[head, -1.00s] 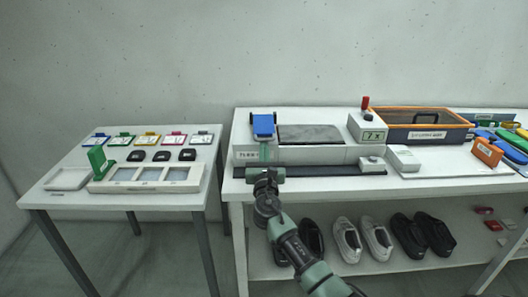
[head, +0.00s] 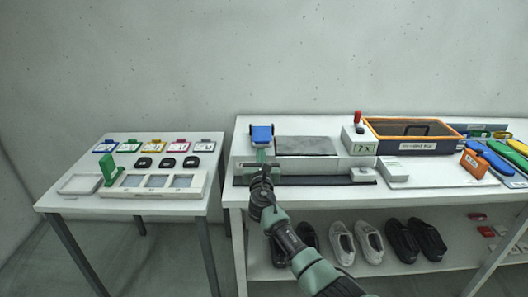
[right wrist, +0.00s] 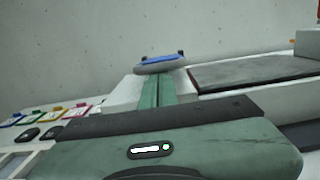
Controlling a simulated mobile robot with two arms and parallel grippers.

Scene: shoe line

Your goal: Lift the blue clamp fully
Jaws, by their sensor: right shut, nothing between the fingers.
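The blue clamp (head: 262,134) sits at the left end of the white machine on the right table, beside its dark pad. My right gripper (head: 261,156) is just in front of and below the clamp, with its fingers pointing at it. In the right wrist view, the two green fingers (right wrist: 158,89) lie side by side, shut with nothing between them. The blue clamp (right wrist: 161,60) shows just past their tips, as a blue top over a grey rim. I cannot tell whether the fingertips touch its underside. My left gripper is not in view.
A dark pad (head: 306,146) lies right of the clamp. A box with a red knob (head: 358,117) and an orange-rimmed crate (head: 372,127) stand farther right. The left table (head: 120,205) holds coloured tags and trays. Shoes stand on the shelf below.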

